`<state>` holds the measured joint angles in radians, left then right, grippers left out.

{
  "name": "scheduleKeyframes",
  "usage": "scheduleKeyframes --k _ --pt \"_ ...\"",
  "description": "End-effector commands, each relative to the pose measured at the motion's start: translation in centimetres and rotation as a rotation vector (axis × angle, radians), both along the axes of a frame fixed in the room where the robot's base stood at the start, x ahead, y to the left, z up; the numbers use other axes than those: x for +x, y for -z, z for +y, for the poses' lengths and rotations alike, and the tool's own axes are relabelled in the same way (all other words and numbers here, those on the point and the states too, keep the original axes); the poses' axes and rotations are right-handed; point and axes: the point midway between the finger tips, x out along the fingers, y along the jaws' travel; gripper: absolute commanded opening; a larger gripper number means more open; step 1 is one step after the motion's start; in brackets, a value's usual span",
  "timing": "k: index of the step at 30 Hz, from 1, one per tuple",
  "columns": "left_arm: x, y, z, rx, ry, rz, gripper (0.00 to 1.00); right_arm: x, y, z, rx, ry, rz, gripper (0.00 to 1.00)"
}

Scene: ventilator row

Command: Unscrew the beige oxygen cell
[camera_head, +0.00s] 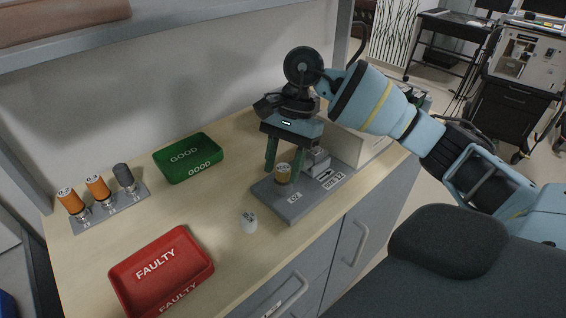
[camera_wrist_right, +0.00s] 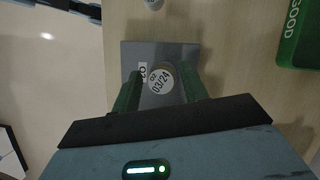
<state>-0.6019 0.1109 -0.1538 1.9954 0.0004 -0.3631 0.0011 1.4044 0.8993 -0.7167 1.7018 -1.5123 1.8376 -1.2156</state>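The beige oxygen cell (camera_head: 283,173) stands upright in the grey base plate (camera_head: 290,208) marked O2. In the right wrist view, its round top (camera_wrist_right: 160,78) reads "O2 03/24". My right gripper (camera_head: 284,166) points down over the plate, with its two dark green fingers apart. In the right wrist view, the fingers of the gripper (camera_wrist_right: 160,80) lie to the left and right of the cell, with gaps on both sides. I cannot tell how far down the cell the fingertips reach. My left gripper is not in view.
A red FAULTY tray (camera_head: 161,271) is at the front left, and a green GOOD tray (camera_head: 188,157) at the back. A grey rack (camera_head: 112,206) holds two orange-topped cells and a dark one. A small white cylinder (camera_head: 249,222) stands left of the plate.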

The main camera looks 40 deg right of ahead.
Motion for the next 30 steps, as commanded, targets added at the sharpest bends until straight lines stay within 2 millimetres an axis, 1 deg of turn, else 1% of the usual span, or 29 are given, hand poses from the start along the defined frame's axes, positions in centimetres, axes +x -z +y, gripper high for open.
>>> scheduleKeyframes --k 10,13,30 --pt "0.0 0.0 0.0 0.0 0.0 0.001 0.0 0.0 -0.1 0.0 0.001 0.002 -0.001 0.44" --pt "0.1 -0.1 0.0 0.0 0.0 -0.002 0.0 0.0 -0.2 0.0 -0.001 0.036 -0.002 0.44" --pt "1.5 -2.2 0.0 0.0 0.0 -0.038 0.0 -0.1 -0.3 0.0 0.0 0.565 -0.003 0.44"
